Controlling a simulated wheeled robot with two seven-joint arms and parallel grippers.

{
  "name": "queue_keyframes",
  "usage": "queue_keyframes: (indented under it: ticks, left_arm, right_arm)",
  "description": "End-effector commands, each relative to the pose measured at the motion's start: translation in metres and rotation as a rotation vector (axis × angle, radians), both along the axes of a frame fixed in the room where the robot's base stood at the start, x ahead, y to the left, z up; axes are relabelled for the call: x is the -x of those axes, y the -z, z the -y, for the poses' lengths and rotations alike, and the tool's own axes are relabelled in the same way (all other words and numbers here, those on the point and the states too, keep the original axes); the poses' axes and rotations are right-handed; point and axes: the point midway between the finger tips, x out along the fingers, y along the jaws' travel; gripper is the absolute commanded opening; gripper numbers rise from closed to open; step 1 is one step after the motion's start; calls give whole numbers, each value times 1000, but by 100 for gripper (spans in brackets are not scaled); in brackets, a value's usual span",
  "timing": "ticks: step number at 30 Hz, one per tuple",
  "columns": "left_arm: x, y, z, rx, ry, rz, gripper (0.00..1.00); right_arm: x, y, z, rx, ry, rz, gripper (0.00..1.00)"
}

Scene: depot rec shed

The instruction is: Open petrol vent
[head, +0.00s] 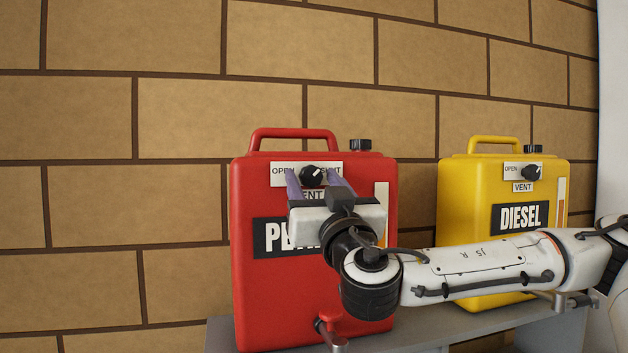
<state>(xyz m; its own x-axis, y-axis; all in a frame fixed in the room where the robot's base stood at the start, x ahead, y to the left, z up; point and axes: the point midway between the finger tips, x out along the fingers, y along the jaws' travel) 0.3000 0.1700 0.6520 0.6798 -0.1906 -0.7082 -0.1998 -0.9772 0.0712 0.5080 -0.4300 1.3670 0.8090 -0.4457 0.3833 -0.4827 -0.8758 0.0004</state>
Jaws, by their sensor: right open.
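The red petrol can (262,215) stands on a grey shelf, its PETROL label partly covered by my gripper. Its black round vent knob (312,177) sits on a white plate with OPEN at the left; the right-hand word is partly hidden. The knob's white mark appears to point to the upper right. My right gripper (314,174) is open, with its two purple fingers on the left and right of the knob. I cannot tell whether they touch it. My left gripper is not in view.
A yellow diesel can (456,208) with its own vent knob (532,172) stands to the right, behind my right arm. A red tap (327,327) juts from the petrol can's lower front. The grey shelf (400,338) runs below; a brick wall (120,200) is behind.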

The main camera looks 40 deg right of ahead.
Motion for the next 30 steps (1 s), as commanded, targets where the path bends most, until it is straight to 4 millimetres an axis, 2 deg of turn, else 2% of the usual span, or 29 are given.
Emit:
queue_keyframes:
  ticks: [1,6,9,20,30]
  left_arm:
    - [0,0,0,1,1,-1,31]
    - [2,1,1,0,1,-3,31]
    - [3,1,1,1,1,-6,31]
    - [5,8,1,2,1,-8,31]
    - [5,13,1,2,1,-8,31]
  right_arm:
    - [0,0,0,0,0,0,50]
    - [0,0,0,0,0,0,21]
    - [0,0,0,0,1,0,8]
    - [1,1,1,56,0,-30,8]
    - [3,-2,3,278,-1,-151,8]
